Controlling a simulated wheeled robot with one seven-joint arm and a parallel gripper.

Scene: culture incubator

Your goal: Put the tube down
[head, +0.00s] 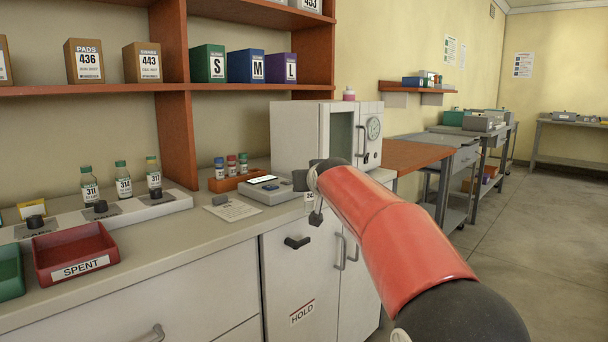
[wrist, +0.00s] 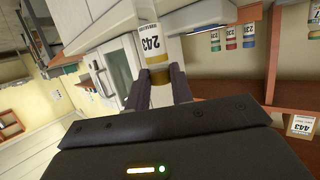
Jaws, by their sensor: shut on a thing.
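The tube (wrist: 152,50), with a white label reading 243 and a yellow-brown cap, is between the fingers of my gripper (wrist: 160,88) in the wrist view. The gripper is shut on it at the cap end. In the head view my gripper (head: 316,192) is above the front edge of the counter, right of a grey device with a display (head: 265,190). The tube is mostly hidden there by my arm; a bit of its label shows. An orange rack (head: 236,183) with blue, red and green capped vials stands behind the device.
A white incubator (head: 300,135) stands at the counter's back right. Bottles (head: 123,180) stand on a white strip with dark knobs. A red SPENT tray (head: 75,253) and a green tray (head: 8,270) are at front left. Shelves hang above.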

